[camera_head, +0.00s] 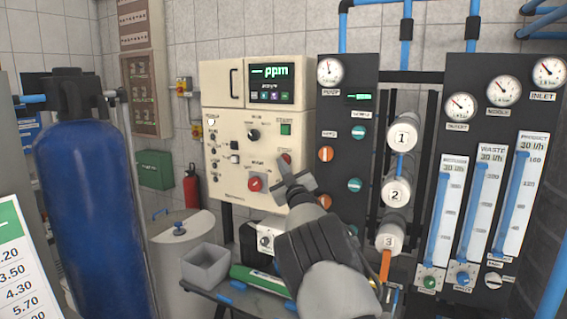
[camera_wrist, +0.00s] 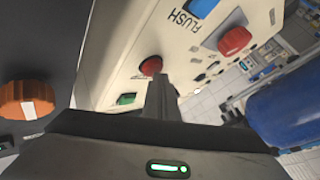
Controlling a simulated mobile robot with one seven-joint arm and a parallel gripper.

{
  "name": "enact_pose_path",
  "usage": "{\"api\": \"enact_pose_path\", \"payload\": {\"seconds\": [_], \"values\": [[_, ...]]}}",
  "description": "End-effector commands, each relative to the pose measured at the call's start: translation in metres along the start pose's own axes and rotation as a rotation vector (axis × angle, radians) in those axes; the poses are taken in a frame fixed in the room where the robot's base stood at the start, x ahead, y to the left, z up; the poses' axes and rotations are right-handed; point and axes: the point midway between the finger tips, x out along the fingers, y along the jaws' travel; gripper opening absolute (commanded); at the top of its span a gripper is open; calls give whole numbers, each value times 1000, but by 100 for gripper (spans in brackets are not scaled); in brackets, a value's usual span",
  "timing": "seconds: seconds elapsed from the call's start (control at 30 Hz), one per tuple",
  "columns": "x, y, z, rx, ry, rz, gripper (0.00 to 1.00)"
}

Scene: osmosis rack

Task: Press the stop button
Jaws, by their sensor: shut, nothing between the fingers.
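The cream control panel (camera_head: 225,155) carries a small round red button (camera_head: 285,157) below a green START button (camera_head: 286,129). I take this red button as the stop button; its label is too small to read. It also shows in the wrist view (camera_wrist: 150,66), with the green button (camera_wrist: 126,98) near it. A larger red knob (camera_head: 255,184) sits lower left on the panel. My gripper (camera_head: 284,169) is shut and empty, its fingertips just below the small red button. In the wrist view the fingertips (camera_wrist: 162,77) are beside its lower right; I cannot tell whether they touch it.
A dark panel (camera_head: 335,200) with orange and teal knobs stands close on the right; an orange knob (camera_wrist: 25,98) is near in the wrist view. A blue tank (camera_head: 90,205) stands at the left. A grey bin (camera_head: 205,266) sits on the table below.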

Motion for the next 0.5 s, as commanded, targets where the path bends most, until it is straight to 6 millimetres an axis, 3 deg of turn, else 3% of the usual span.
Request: {"api": "enact_pose_path", "payload": {"seconds": [0.5], "values": [[-11,-8,-7,0,0,0,0]]}}
